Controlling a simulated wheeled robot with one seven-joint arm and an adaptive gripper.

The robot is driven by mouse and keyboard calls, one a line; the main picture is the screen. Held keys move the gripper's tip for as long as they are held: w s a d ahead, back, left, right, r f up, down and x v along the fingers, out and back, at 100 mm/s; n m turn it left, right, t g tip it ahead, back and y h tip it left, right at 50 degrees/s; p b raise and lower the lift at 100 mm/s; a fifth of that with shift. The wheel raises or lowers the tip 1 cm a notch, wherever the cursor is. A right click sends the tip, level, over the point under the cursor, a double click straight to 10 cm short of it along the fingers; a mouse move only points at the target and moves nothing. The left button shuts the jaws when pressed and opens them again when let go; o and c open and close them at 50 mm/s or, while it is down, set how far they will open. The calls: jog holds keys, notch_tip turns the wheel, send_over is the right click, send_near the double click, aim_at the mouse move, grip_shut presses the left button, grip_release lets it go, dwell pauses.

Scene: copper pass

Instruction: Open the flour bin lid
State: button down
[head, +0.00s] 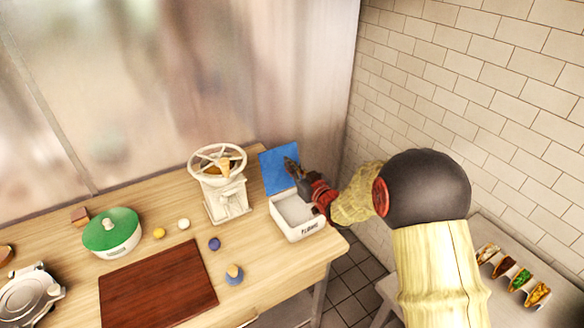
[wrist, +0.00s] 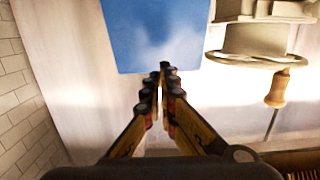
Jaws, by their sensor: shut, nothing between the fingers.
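The lid also fills the top middle of the wrist view (wrist: 155,35). My gripper (head: 290,163) is in front of the lid, above the bin. In the wrist view my gripper (wrist: 164,68) has its fingertips together at the lid's lower edge, with nothing between them. I cannot tell whether they touch the lid.
A white hand mill (head: 228,198) with a wheel stands left of the bin; its wooden handle (wrist: 276,90) shows in the wrist view. A green-lidded pot (head: 110,232), a dark board (head: 158,284) and small balls lie farther left. A tiled wall (head: 470,80) is close on the right.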

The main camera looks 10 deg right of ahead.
jog(key=r+v, duration=0.2)
jog(key=v, duration=0.7)
jog(key=s+d+f+m+g+h, duration=0.1)
jog(key=s+d+f+g+h, duration=0.15)
jog(key=f, duration=0.25)
jog(key=s+d+f+g+h, duration=0.1)
jog(key=d+f+g, duration=0.15)
jog(key=f, duration=0.35)
jog(key=s+d+f+m+g+h, duration=0.25)
jog(key=s+d, duration=0.25)
jog(key=s, duration=0.3)
jog(key=s+a+r+g, duration=0.2)
jog(key=s+r, duration=0.1)
jog(key=s, duration=0.3)
jog(key=s+a+r+g+b, duration=0.1)
jog(key=s+r+g, duration=0.15)
jog(key=s, duration=0.45)
jog(key=s+a+r+g, duration=0.1)
jog(key=s+a+r, duration=0.15)
jog(key=s, duration=0.35)
jog(key=s+a+r+t+b, duration=0.2)
jog(key=s+a+r, duration=0.3)
jog(key=r, duration=0.4)
jog(key=shift+s+r+y, duration=0.35)
jog(key=shift+s+y, duration=0.05)
